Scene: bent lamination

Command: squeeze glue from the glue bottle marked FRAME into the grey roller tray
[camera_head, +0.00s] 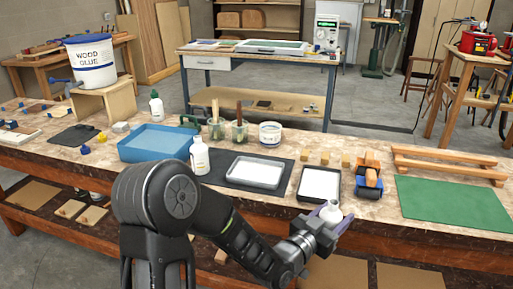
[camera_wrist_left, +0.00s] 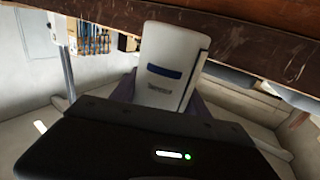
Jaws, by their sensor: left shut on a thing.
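My left gripper (camera_head: 334,226) is shut on a white bottle (camera_head: 331,211) at the front edge of the bench, just in front of a dark-rimmed tray (camera_head: 299,194) with a white inside. In the left wrist view the bottle (camera_wrist_left: 168,65) shows a dark blue band and small lettering that I cannot read. The gripper and arm hide part of it in the head view. A grey-rimmed tray (camera_head: 233,178), also white inside, lies on a black mat further left. I cannot tell for certain which tray is the roller tray. My right gripper is not in view.
Another white bottle (camera_head: 199,156) stands beside a blue tub (camera_head: 157,142). A blue and orange tool (camera_head: 369,181) and small wooden blocks (camera_head: 325,158) lie near the dark-rimmed tray. A green mat (camera_head: 452,203) and a wooden frame (camera_head: 449,166) are at right.

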